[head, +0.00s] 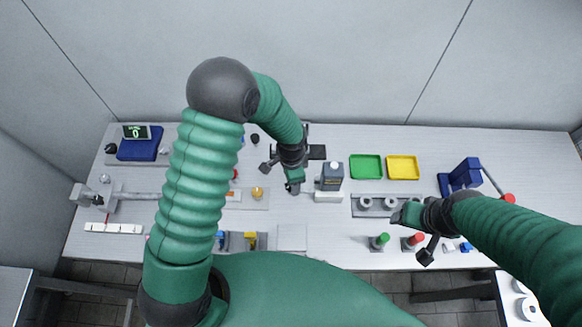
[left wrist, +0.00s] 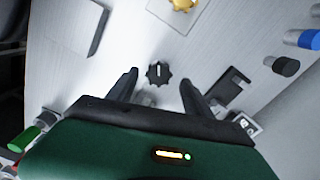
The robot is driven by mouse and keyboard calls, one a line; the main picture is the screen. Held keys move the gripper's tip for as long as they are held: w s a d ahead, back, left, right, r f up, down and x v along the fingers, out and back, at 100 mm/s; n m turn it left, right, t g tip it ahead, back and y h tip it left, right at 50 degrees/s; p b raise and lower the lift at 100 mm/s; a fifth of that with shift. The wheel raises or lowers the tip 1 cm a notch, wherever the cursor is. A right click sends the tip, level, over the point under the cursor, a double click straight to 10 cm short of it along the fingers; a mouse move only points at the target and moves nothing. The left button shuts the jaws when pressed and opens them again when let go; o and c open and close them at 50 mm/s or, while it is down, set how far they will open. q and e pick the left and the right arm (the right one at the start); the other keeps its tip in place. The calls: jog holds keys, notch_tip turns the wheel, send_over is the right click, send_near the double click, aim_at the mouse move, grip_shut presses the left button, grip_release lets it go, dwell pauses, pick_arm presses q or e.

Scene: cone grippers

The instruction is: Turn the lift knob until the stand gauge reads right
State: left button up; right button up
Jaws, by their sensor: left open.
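A black lobed knob (left wrist: 158,73) with a white mark on top is in the left wrist view. My left gripper (left wrist: 160,88) is open, with one finger on either side of the knob and a gap to each; whether its tips are level with the knob I cannot tell. In the head view my left gripper (head: 292,187) is low over the table and hides the knob. Beside it stands a grey block (head: 331,174) on a white base; I cannot make out a gauge reading. My right gripper (head: 404,214) hovers over the right side, its fingers unclear.
A gold knob (head: 257,192) sits on a grey plate left of my left gripper. Green (head: 366,167) and yellow (head: 403,167) trays lie behind. A blue scale (head: 140,149) with a lit display is at far left. Green (head: 380,240) and red (head: 416,239) buttons stand near the front edge.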

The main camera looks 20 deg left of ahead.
pick_arm(q)
notch_tip(320, 180, up, 15)
jog(key=shift+b, duration=0.45)
jog(key=shift+s+a+f, duration=0.1)
jog(key=s+a+f+n+t+b, duration=0.2)
jog(key=s+a+n, duration=0.4)
jog(key=s+n, duration=0.3)
jog(key=shift+s+a+f+n+t+b, duration=0.3)
jog(key=shift+n+b, duration=0.25)
jog(key=shift+n, duration=0.45)
jog(key=shift+s+r, duration=0.1)
jog(key=shift+s, duration=0.05)
jog(key=shift+a, duration=0.1)
